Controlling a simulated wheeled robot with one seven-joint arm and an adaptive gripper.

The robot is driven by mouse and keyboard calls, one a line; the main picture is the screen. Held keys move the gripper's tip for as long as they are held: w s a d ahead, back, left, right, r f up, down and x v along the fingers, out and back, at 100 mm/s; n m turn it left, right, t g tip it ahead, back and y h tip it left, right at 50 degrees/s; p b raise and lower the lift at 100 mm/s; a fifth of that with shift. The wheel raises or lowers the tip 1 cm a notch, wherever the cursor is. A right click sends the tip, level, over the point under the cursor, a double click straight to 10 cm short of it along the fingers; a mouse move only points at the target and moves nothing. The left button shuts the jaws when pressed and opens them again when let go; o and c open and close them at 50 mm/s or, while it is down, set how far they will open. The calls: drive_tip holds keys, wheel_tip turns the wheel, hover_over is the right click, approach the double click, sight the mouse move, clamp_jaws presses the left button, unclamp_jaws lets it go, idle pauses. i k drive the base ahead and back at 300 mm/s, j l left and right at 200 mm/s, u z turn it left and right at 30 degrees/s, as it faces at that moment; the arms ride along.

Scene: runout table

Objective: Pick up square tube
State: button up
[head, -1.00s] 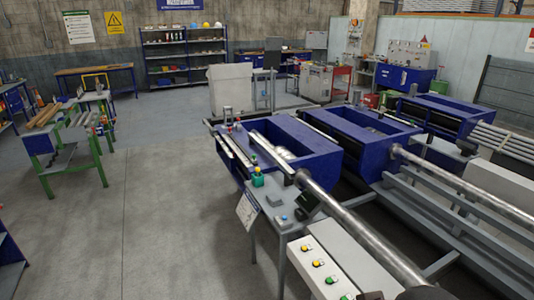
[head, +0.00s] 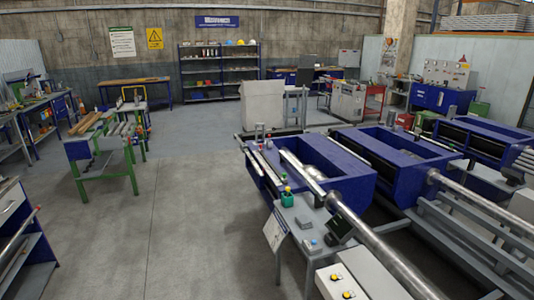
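I cannot single out a square tube for certain at this distance. A green-legged stand (head: 133,170) at the left holds several long pieces on top. Brown bars (head: 91,123) lie on its left side and grey bars (head: 122,129) lie on its right side. Whether any of them is square in section is too small to tell. A long round metal bar (head: 385,252) runs out of the blue machine at the right. My gripper is not in view.
Blue machine troughs (head: 318,165) and a grey table (head: 300,217) with a control panel fill the right. A blue-framed bench (head: 28,235) stands at the left edge. The concrete floor (head: 190,220) between them is clear. Shelves (head: 220,70) stand at the back wall.

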sight(322, 196)
drive_tip(key=i+j+u, duration=0.1)
drive_tip(key=i+u, duration=0.4)
drive_tip(key=i, duration=1.35)
drive_tip(key=i+z, duration=0.2)
drive_tip(key=i, duration=0.3)
drive_tip(key=i+j+z, duration=0.2)
drive_tip(key=i, duration=0.3)
drive_tip(key=i+j+z, duration=0.25)
drive_tip(key=i, duration=0.2)
drive_tip(key=i+j+z, duration=0.2)
drive_tip(key=i, duration=0.3)
drive_tip(key=i+j+z, duration=0.75)
drive_tip(key=z, duration=0.15)
drive_tip(key=j, duration=0.05)
